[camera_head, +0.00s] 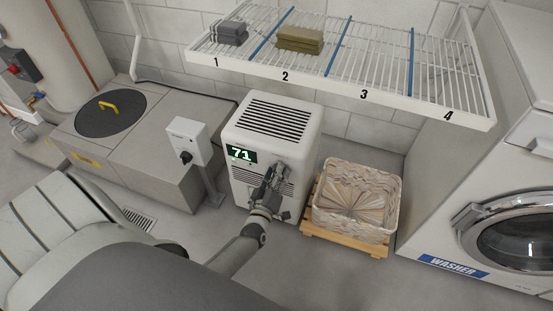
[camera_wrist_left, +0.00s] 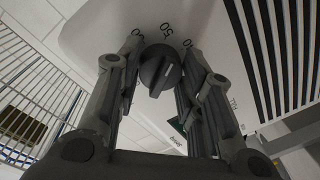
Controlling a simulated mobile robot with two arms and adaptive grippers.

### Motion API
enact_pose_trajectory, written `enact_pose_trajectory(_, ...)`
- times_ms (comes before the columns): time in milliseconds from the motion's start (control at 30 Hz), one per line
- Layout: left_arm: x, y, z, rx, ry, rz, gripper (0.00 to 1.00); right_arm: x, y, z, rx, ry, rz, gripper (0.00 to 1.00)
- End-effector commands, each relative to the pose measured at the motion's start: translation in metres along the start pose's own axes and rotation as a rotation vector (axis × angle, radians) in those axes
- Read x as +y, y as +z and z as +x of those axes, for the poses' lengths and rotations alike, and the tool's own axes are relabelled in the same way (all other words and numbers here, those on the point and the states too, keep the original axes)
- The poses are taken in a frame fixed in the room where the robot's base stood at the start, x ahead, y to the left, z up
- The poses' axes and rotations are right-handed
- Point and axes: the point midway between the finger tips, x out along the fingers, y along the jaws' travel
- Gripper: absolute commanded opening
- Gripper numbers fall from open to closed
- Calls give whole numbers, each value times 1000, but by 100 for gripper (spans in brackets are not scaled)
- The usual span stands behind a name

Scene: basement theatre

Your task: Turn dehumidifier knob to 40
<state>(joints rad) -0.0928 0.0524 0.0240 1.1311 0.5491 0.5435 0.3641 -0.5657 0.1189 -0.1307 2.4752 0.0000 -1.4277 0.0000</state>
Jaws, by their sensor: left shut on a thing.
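The white dehumidifier (camera_head: 272,125) stands on the floor in the middle of the head view, with a vented top and a green display reading 71. My left gripper (camera_head: 275,172) is at its front face and hides the knob in that view. In the left wrist view the dark round knob (camera_wrist_left: 160,70) sits between the two fingers of my left gripper (camera_wrist_left: 158,78), which is shut on it. Other marks are partly hidden by the fingers. My right gripper is not in view.
A wire shelf (camera_head: 345,60) numbered 1 to 4 hangs above, holding grey and olive folded cloths. A woven basket (camera_head: 355,200) on a wooden pallet stands right of the dehumidifier, then a washer (camera_head: 490,200). A grey switch box on a post (camera_head: 188,140) stands left.

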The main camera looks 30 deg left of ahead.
Motion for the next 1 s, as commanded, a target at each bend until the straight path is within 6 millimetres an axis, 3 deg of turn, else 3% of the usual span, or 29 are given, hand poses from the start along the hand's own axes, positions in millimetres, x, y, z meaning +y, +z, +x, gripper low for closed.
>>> enact_pose_trajectory(333,2,3,0,17,5,307,11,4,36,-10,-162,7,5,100)
enact_pose_trajectory(700,0,3,0,31,9,521,11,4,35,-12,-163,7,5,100)
enact_pose_trajectory(1000,0,4,0,35,10,578,11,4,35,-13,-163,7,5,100)
